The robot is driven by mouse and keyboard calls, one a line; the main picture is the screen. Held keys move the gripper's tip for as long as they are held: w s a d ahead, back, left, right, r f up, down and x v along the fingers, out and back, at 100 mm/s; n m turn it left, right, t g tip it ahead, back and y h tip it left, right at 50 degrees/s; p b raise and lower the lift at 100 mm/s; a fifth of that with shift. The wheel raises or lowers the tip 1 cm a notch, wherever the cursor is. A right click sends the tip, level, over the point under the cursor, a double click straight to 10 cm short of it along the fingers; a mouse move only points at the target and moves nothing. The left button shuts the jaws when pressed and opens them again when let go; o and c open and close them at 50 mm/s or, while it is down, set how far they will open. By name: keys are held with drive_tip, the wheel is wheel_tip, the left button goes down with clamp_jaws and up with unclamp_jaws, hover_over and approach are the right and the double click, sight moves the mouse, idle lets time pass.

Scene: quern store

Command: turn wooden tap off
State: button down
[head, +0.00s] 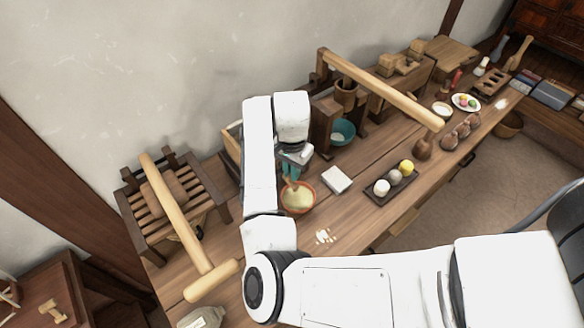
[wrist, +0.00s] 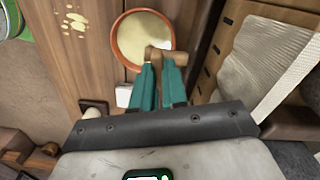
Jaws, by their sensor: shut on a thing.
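A wooden tap (wrist: 154,54) shows in the wrist view as a short brown piece with a rounded end, reaching over the rim of an orange-brown bowl (wrist: 120,50). The bowl holds something pale yellow. My gripper (wrist: 162,64), with teal fingers, is shut on the tap. In the head view my gripper (head: 291,170) points down just above the same bowl (head: 313,203), and a small brown part of the tap (head: 289,182) shows below the fingers. The fingers hide part of the tap, and I cannot tell whether anything flows from it.
A white block (head: 337,180) lies right of the bowl, near a dark tray (head: 375,197) with three round things. Pale spots (head: 325,237) lie on the wooden table (head: 365,222). A slatted rack (head: 153,218) stands left. A crate with cloth (wrist: 262,62) is close beside my gripper.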

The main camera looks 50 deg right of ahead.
drive_tip(key=shift+m, duration=1.7)
drive_tip(key=c, duration=1.2)
unclamp_jaws()
drive_tip(key=shift+o, duration=0.2)
drive_tip(key=shift+r, duration=0.1)
wheel_tip(320, 180, up, 11)
drive_tip(key=shift+f, duration=0.2)
